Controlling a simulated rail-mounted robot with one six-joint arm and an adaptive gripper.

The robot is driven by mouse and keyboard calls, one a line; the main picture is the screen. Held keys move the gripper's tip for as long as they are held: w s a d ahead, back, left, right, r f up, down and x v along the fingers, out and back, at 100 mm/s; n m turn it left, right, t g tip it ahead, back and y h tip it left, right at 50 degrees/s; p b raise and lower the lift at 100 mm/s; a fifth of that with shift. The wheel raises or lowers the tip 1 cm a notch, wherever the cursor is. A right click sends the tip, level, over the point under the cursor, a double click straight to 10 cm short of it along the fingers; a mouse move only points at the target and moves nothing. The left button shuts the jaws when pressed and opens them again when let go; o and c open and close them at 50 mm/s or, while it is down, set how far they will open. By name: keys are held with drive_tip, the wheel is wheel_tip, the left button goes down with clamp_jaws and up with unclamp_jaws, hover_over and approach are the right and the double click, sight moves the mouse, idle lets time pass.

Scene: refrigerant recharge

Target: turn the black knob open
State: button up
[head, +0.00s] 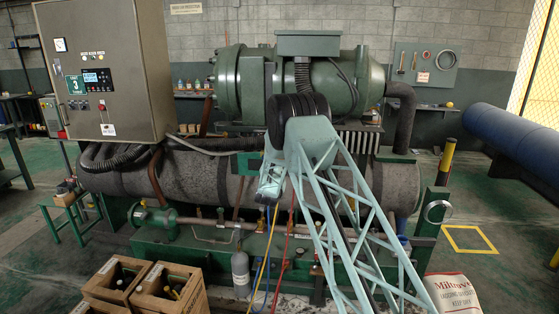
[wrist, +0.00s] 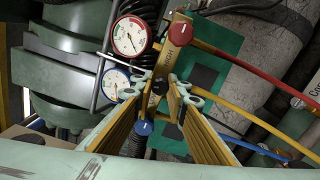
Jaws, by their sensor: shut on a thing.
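In the wrist view a gauge manifold hangs with a red-rimmed gauge (wrist: 130,36) and a blue-rimmed gauge (wrist: 115,82). A red knob (wrist: 180,30) is at its top end and a blue knob (wrist: 144,128) at its lower end. The small black knob (wrist: 159,86) sits between these two. My gripper (wrist: 162,90) has its two yellow fingers with pale green tips on either side of the black knob, shut on it. The knob's turn position cannot be read. In the head view my own arm hides the manifold and knob.
Red (wrist: 240,66), yellow (wrist: 245,105) and blue hoses run from the manifold. In the head view, a grey cylinder (head: 240,274) stands below, beside wooden crates (head: 170,290). A large control cabinet (head: 105,70) is at left. The green chiller (head: 340,85) is behind my arm.

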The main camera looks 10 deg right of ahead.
drive_tip(key=o, duration=0.9)
drive_tip(key=shift+s, duration=0.1)
drive_tip(key=shift+v, duration=5.95)
drive_tip(key=shift+a+r, duration=0.1)
drive_tip(key=shift+r, duration=0.1)
